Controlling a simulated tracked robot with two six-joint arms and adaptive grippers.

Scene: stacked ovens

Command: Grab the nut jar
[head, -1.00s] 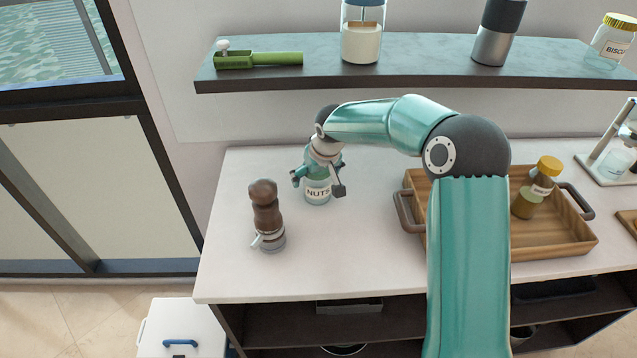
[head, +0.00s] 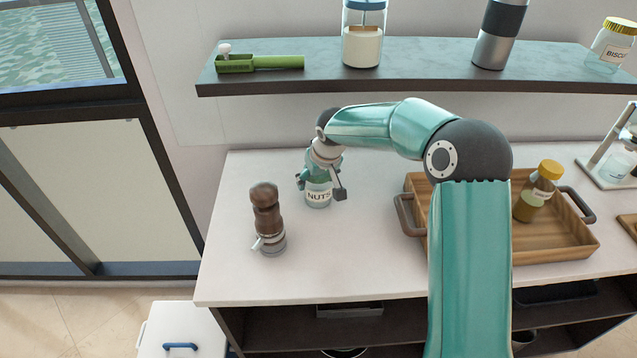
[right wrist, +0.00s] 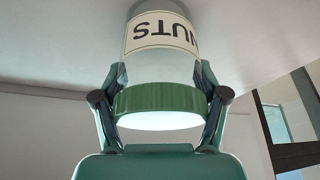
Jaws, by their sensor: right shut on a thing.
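The nut jar (head: 318,192) is a clear jar with a white label reading "NUTS". It stands upright on the white counter, left of the wooden tray. My right gripper (head: 322,178) reaches down over it from above and is shut on its upper part. In the right wrist view the jar (right wrist: 161,62) appears upside down, with its green lid towards me and a finger of my right gripper (right wrist: 160,105) on each side. The jar's base appears to touch the counter. My left gripper is not in view.
A brown pepper mill (head: 267,215) stands just left of the jar. The wooden tray (head: 470,247) to the right holds a yellow-capped bottle (head: 537,192). A shelf (head: 420,72) with containers hangs above the back of the counter.

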